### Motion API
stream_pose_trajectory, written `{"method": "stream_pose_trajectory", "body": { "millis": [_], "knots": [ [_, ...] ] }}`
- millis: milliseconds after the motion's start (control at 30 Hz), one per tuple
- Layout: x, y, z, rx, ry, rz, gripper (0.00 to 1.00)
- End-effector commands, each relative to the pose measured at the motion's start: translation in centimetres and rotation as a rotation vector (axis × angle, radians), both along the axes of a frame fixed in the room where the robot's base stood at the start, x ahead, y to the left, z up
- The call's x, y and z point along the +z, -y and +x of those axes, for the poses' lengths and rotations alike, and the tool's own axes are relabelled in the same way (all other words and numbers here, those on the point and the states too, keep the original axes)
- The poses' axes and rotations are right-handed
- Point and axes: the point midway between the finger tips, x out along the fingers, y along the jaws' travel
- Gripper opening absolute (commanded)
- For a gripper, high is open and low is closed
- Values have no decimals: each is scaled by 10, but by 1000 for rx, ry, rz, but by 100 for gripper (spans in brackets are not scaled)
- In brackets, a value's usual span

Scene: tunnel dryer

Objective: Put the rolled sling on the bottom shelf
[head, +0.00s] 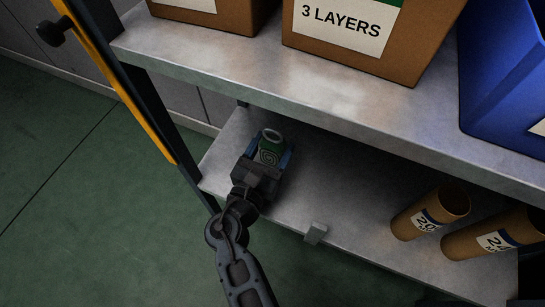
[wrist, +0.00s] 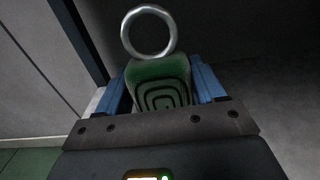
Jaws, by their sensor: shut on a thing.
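The rolled sling (head: 270,154) is a green roll with a spiral end and a metal ring at its top. In the wrist view the sling (wrist: 160,88) sits between the two blue fingers, with the ring (wrist: 148,32) beyond it. My gripper (head: 268,160) is shut on the sling. It is over the left end of the bottom shelf (head: 310,190), under the upper shelf. I cannot tell whether the sling touches the shelf surface.
Two cardboard tubes (head: 430,215) (head: 490,236) lie at the right of the bottom shelf. A small grey block (head: 316,233) is at its front edge. The upper shelf (head: 300,88) overhangs, holding boxes (head: 365,40) and a blue bin (head: 505,85). A dark and yellow post (head: 130,85) stands left. Mid-shelf is clear.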

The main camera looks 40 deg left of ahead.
Motion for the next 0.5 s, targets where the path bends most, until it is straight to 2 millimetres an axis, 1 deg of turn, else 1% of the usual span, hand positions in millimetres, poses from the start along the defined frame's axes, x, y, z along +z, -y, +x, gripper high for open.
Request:
{"method": "stream_pose_trajectory", "body": {
  "millis": [200, 233, 500],
  "knots": [
    [-31, 0, 0, 0, 0, -2, 28],
    [-34, 0, 0, 0, 0, -2, 28],
    [-34, 0, 0, 0, 1, 0, 28]
  ]
}}
